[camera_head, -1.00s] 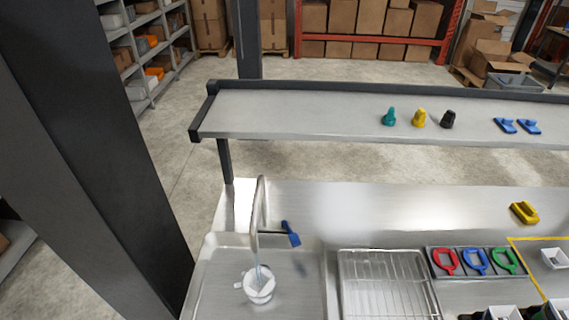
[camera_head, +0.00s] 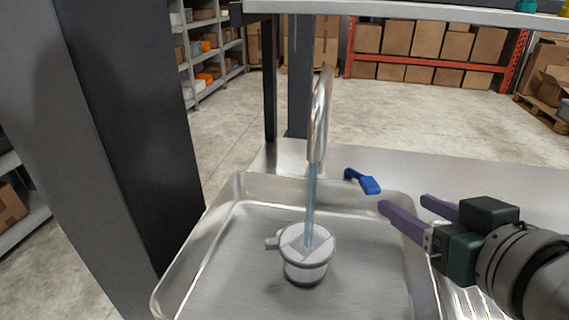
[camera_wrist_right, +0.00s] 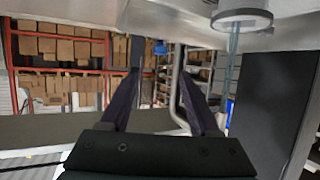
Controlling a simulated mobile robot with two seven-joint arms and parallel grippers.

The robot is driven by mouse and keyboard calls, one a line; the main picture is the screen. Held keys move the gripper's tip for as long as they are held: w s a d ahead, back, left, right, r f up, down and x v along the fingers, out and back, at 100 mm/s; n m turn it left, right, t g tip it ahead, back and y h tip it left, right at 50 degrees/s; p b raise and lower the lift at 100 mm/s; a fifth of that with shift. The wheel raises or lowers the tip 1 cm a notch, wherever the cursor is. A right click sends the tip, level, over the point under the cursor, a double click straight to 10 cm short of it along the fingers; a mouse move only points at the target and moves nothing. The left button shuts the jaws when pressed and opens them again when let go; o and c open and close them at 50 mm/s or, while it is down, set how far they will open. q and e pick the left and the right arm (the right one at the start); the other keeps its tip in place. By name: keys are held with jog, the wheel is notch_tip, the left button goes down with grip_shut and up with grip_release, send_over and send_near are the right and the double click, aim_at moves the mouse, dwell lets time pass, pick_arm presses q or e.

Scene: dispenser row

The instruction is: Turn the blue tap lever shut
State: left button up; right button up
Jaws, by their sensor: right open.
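The blue tap lever (camera_head: 363,181) sticks out to the right of the curved metal tap (camera_head: 319,115), sloping down towards its paddle end. Water (camera_head: 310,205) runs from the spout into a white cup (camera_head: 306,262) standing in the sink. My right gripper (camera_head: 402,203) is open and empty, just right of the lever, with a small gap between them in the picture. In the right wrist view, which looks upside down, the lever (camera_wrist_right: 160,47) shows between the purple fingers (camera_wrist_right: 156,78), farther off. My left gripper is not in view.
The metal sink basin (camera_head: 225,215) has a raised rim around the cup. A grey shelf (camera_head: 430,12) runs above and behind the counter. A dark post (camera_head: 125,120) stands close at the left. Bare counter (camera_head: 470,170) lies right of the lever.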

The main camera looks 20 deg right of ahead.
aim_at(371, 184)
jog(key=b+x, duration=0.1)
jog(key=x, duration=0.8)
jog(key=shift+w+d, duration=0.15)
jog(key=shift+w, duration=0.2)
grip_shut()
dwell(1.0)
